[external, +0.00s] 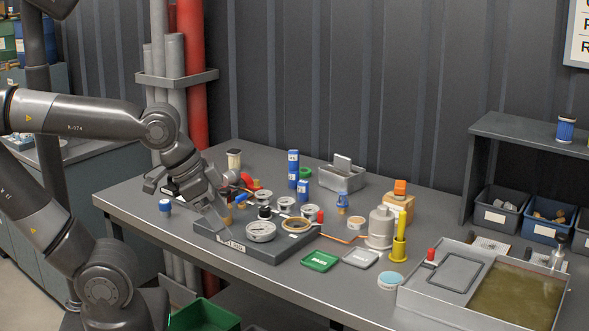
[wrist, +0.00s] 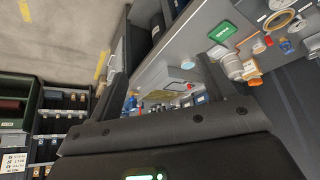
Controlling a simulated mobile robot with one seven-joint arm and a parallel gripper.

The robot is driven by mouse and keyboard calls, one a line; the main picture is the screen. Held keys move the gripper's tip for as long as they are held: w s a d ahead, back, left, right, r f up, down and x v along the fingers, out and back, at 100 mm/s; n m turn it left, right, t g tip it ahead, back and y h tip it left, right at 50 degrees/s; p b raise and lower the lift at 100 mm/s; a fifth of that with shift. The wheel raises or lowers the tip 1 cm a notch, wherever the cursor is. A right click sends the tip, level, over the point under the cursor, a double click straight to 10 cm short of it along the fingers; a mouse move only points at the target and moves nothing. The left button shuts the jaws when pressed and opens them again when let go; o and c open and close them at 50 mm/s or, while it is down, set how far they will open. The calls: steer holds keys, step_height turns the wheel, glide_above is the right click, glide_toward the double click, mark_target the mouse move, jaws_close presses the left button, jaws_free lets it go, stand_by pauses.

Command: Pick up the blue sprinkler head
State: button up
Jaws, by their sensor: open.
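A small blue and amber piece that looks like the blue sprinkler head (external: 342,203) stands upright on the workbench, right of the blue cans, in the external view. My gripper (external: 222,212) is at the left of the bench, over the left part of a dark grey tray (external: 262,251), well to the left of that piece. In the wrist view my gripper (wrist: 162,82) has its two fingers spread apart with no object held between them. A small blue item (wrist: 285,46) lies at the right there; I cannot tell whether it is the sprinkler head.
Gauges crowd the tray. Blue cans (external: 293,168) and a grey metal box (external: 343,177) stand behind. A grey pump-like fitting (external: 380,228) and a yellow cylinder (external: 399,243) stand right of the tray. A shallow basin (external: 424,302) fills the right front. The bench's left front is mostly clear.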

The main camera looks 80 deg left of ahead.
steer(key=c, duration=0.3)
steer(key=shift+c, duration=0.2)
steer(key=n+g+y, duration=0.1)
steer(key=n+y, duration=0.3)
steer(key=n, duration=0.5)
glide_above(339, 197)
steer(key=s+d, duration=0.2)
steer(key=s, duration=0.1)
step_height(339, 197, down, 12)
steer(key=r, duration=0.1)
steer(key=x, duration=0.5)
steer(key=shift+s+a, duration=0.2)
steer(key=shift+x, duration=3.15)
